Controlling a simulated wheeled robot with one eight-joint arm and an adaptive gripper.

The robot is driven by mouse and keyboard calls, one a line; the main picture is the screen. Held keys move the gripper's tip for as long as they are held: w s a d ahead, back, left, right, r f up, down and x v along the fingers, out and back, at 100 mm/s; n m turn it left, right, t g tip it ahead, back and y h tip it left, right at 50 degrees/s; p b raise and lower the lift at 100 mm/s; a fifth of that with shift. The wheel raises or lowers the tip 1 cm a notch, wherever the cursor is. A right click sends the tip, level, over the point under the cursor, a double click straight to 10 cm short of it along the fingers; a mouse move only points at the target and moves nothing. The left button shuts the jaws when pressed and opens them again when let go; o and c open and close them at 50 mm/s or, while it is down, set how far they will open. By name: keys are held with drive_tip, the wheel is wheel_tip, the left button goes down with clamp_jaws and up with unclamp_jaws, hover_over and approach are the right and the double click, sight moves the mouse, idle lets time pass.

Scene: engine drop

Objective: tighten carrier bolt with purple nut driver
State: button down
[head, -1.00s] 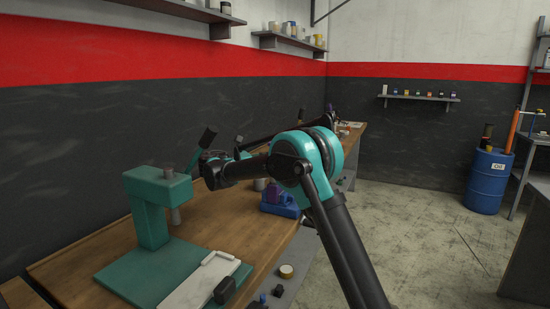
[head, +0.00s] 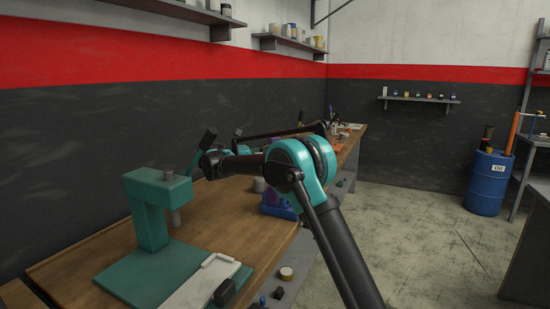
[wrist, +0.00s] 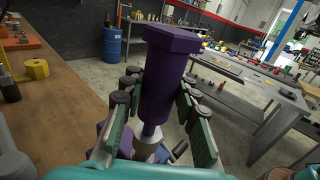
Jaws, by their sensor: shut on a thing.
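A purple nut driver (wrist: 168,65) stands roughly upright in the wrist view, with a wide hexagonal head on top. My gripper (wrist: 158,101) is shut on its body, with a finger on each side. A pale metal part shows under the purple body. Below it is a blue thing (wrist: 160,153), partly hidden by the driver and my fingers. In the head view a blue and purple item (head: 278,205) sits near the bench's front edge, partly behind my arm. My gripper is hidden there. I cannot make out the carrier bolt or whether the driver touches it.
The wooden workbench (head: 205,215) runs along the wall. A green press (head: 150,205) stands at its near end. A yellow hexagonal piece (wrist: 37,69) lies on the bench. A blue oil drum (head: 487,180) stands on the floor at the right. The middle floor is clear.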

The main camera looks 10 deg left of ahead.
drive_tip(key=shift+r, duration=2.1)
